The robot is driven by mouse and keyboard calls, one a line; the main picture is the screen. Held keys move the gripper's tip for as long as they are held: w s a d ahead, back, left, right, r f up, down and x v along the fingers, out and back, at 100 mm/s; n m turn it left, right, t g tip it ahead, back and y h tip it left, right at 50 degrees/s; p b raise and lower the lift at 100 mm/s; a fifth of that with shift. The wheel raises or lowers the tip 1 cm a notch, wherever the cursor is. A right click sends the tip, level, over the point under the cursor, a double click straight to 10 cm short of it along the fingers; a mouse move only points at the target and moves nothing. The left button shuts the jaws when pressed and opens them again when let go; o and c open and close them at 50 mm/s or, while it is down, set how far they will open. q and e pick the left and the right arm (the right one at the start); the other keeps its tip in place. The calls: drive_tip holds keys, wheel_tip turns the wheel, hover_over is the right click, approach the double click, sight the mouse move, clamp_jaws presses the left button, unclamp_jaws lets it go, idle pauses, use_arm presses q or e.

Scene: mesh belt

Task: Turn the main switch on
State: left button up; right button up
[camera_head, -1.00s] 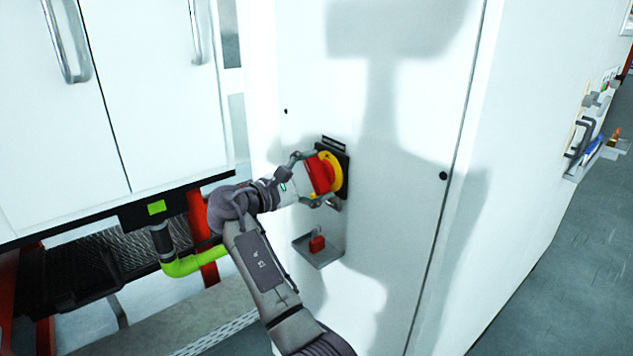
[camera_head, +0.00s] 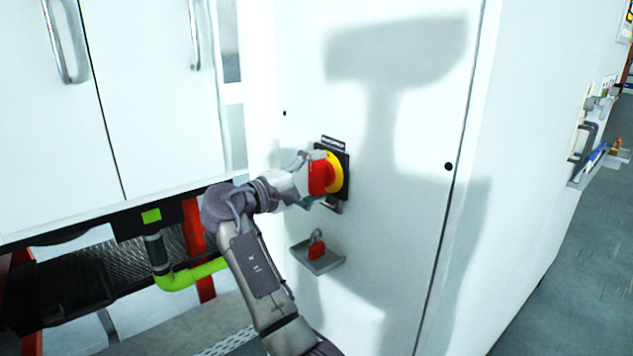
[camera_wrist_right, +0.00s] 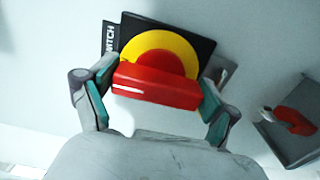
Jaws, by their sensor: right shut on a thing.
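The main switch (camera_head: 322,177) is a red handle on a yellow disc with a black square plate, on the white cabinet front. It also shows in the right wrist view (camera_wrist_right: 158,86), where the red handle lies crosswise between the fingers. My right gripper (camera_head: 317,178) is shut on the red handle, with one finger at each end of it. In the right wrist view its fingers (camera_wrist_right: 155,100) touch or nearly touch the handle ends. Part of a label reading "ITCH" shows beside the plate. My left gripper is not in view.
A small grey shelf (camera_head: 328,264) with a red padlock (camera_head: 317,246) is below the switch. White cupboards (camera_head: 160,90) with metal handles stand at the left, a yellow-green pipe (camera_head: 185,275) beneath them. Floor is clear at the right.

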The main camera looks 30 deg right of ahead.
idle(0.4)
drive_tip(key=o, duration=0.9)
drive_tip(key=a, duration=1.2)
drive_tip(key=shift+s, duration=0.45)
